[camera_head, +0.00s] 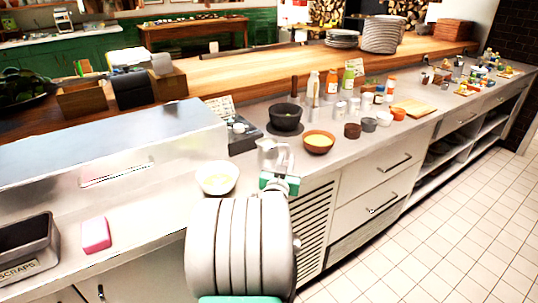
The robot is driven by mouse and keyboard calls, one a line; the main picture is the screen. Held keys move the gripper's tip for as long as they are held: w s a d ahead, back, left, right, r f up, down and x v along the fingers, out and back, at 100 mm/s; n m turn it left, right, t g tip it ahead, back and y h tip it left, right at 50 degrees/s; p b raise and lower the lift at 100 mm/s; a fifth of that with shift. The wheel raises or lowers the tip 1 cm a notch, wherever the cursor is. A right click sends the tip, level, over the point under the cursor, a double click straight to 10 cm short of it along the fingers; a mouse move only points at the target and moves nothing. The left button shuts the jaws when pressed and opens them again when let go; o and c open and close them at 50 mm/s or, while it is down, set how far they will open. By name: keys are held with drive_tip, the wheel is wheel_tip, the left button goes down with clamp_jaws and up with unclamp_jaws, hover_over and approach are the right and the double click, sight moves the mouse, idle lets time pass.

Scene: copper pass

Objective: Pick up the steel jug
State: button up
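I cannot pick out a steel jug with certainty in the head view. Several small shiny steel containers (341,109) stand on the counter right of centre, near the bottles, too small to tell if one is a jug. My gripper (272,150) is at the front edge of the counter, between a white bowl and an orange-brown bowl. Its pale fingers show small and seen from behind, so I cannot tell whether they are open or shut. I see nothing clearly held. My arm hides part of the counter front.
A white bowl (217,178) is left of my gripper; an orange-brown bowl (318,142) and a black pot (285,117) are to its right. Sauce bottles (331,84) stand behind the steel containers. A pink block (95,235) and a scraps bin (27,247) are at left. Tiled floor (440,235) is free at right.

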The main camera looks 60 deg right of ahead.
sight(288, 153)
drive_tip(key=x, duration=0.4)
drive_tip(key=shift+w+d+p, duration=0.2)
drive_tip(key=shift+d+p, duration=0.1)
clamp_jaws()
drive_tip(key=shift+r, duration=0.15)
idle(0.9)
